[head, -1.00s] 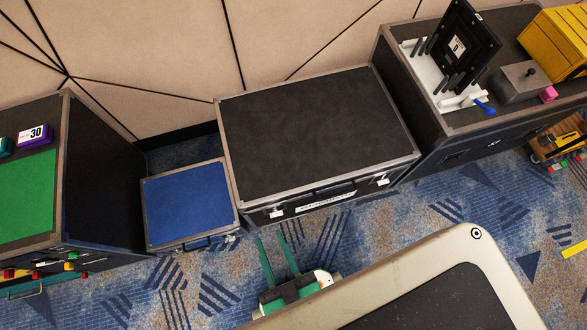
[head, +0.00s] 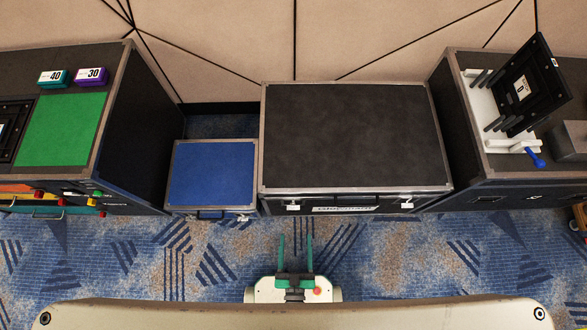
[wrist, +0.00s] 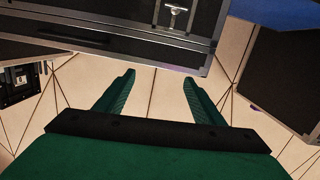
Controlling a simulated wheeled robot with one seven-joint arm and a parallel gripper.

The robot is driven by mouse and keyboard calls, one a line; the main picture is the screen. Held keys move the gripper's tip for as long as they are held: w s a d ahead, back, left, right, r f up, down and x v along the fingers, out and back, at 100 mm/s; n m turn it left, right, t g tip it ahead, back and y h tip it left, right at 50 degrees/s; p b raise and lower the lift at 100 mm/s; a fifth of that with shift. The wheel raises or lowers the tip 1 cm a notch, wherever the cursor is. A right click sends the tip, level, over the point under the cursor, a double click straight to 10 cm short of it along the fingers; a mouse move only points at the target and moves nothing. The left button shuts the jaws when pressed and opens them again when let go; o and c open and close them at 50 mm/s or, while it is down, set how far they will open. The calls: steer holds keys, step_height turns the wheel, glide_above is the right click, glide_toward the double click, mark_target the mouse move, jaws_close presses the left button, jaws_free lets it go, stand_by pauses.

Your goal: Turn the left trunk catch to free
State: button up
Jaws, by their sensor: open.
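The black trunk (head: 355,135) with metal edges stands in the middle of the head view, lid shut. On its front face are a pale left catch (head: 292,206) and a right catch (head: 407,204), with a white label (head: 345,209) between them. My gripper (head: 295,240) is open and empty, its two green fingers pointing at the trunk front below the left catch, apart from it. In the wrist view, which looks upside down, a metal catch (wrist: 174,14) sits on the trunk front beyond my open fingers (wrist: 159,77). The catch's exact angle is too small to tell.
A lower blue-topped case (head: 212,172) stands left of the trunk. A dark cabinet with a green top panel (head: 62,130) is further left. A cabinet at right carries a white rack (head: 500,125) and a blue-handled item (head: 535,157). Carpet in front is clear.

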steer(key=t, duration=0.1)
glide_toward(293, 207)
steer(key=s, duration=0.4)
steer(key=w, duration=1.1)
steer(key=shift+w+d+f+y, duration=0.2)
steer(key=shift+w+f+y, duration=0.1)
steer(key=c, duration=1)
